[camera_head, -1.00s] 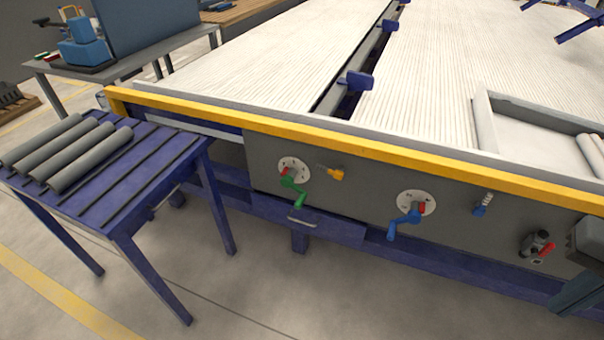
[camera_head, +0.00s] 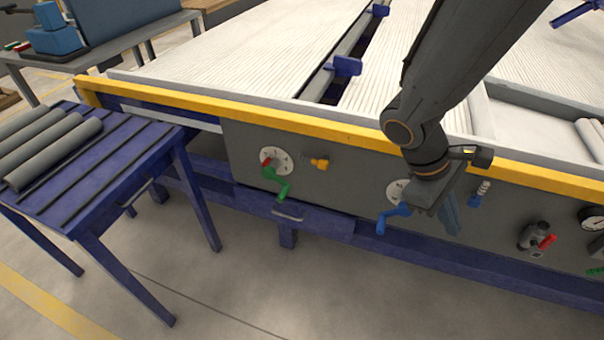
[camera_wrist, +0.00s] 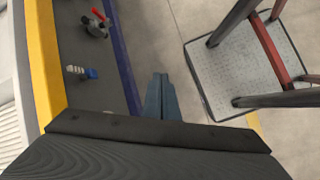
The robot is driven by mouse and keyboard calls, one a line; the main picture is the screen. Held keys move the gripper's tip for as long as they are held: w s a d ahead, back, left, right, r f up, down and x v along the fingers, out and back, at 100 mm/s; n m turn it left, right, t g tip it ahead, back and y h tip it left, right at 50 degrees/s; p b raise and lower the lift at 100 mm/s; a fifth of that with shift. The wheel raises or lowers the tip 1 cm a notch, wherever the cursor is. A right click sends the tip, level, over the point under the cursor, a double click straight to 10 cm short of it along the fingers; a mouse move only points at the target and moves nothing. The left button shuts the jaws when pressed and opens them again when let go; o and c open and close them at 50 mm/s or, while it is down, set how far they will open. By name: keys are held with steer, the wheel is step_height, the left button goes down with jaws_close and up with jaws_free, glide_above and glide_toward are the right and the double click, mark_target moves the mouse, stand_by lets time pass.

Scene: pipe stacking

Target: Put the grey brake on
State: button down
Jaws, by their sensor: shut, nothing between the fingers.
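A grey round fitting with a red lever (camera_head: 534,236) sits on the dark front panel at the right; in the wrist view it shows at the upper left (camera_wrist: 95,26). I cannot tell for sure that it is the grey brake. A small blue lever with a pale ribbed stem (camera_head: 480,194) is to its upper left; it also shows in the wrist view (camera_wrist: 80,72). My gripper (camera_head: 451,220) hangs in front of the panel, left of both levers, apart from them. Its blue-grey fingers (camera_wrist: 162,92) are shut and empty, pointing down.
A blue crank (camera_head: 392,217) is partly hidden behind my gripper. A green crank (camera_head: 276,180) and a yellow knob (camera_head: 320,164) are further left. A gauge (camera_head: 592,219) is at the far right. A yellow rail (camera_head: 270,118) tops the panel.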

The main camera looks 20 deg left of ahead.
steer(key=w+a+f+n+t+h+b, duration=0.2)
steer(key=w+a+f+n+t, duration=0.2)
steer(key=w+a+n, duration=0.2)
steer(key=n+t+y+b, duration=0.6)
steer(key=n+t+y, duration=0.3)
steer(key=n, duration=0.7)
glide_toward(314, 161)
steer(key=s+a+f+t, duration=0.1)
steer(key=s+a+f, duration=0.1)
steer(key=a+f, duration=0.35)
steer(key=d+f+x, duration=0.1)
steer(key=d+x, duration=0.1)
steer(key=x, duration=0.8)
steer(key=shift+h, duration=0.4)
steer(key=shift+s+d+r+p, duration=0.1)
steer(key=shift+s+r+p, duration=0.1)
steer(key=shift+r, duration=0.85)
steer(key=shift+s+d+r+p, duration=0.1)
steer(key=shift+r+p, duration=0.1)
steer(key=shift+r, duration=0.8)
steer(key=shift+a, duration=0.15)
